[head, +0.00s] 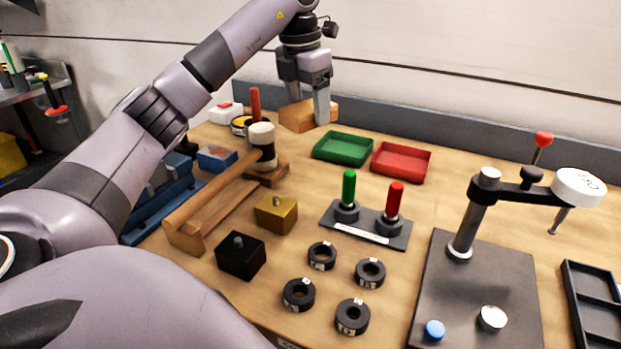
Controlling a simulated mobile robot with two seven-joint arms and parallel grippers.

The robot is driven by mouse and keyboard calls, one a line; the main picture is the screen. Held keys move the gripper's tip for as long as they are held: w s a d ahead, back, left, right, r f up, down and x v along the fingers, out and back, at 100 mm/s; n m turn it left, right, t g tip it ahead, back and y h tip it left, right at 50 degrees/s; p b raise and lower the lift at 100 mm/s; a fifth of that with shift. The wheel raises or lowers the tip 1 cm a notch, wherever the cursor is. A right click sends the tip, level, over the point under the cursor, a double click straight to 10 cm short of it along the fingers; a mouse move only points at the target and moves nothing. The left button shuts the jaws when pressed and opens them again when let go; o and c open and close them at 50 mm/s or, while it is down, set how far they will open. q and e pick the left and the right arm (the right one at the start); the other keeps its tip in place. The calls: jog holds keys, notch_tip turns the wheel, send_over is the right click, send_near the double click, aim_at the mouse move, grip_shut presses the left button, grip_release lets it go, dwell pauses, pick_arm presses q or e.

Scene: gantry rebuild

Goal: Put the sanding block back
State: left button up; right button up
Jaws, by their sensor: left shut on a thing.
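The sanding block appears to be the tan, wood-coloured block (297,119) near the back of the bench. My left gripper (307,107) points down from above and is shut on this block, with a finger in front covering part of its right side. I cannot tell whether the block's underside touches the bench top. My right gripper is out of view.
Green (343,149) and red (401,162) trays lie right of the block. A red-handled tool (255,103) stands close left. A mallet (262,140) rests on a wooden stand. A two-peg base (366,228), black rings and a lever fixture (477,290) occupy the front.

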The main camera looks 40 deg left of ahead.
aim_at(301, 108)
pick_arm(q)
notch_tip(301, 108, down, 14)
jog(key=shift+f+b, duration=0.2)
jog(key=shift+b, duration=0.15)
jog(key=shift+f, duration=0.1)
jog(key=o, duration=1)
jog(key=r, duration=0.4)
jog(key=s+r, duration=0.1)
jog(key=r, duration=0.7)
jog(key=shift+s+p, duration=0.2)
jog(key=shift+p, duration=0.15)
jog(key=shift+s, duration=0.1)
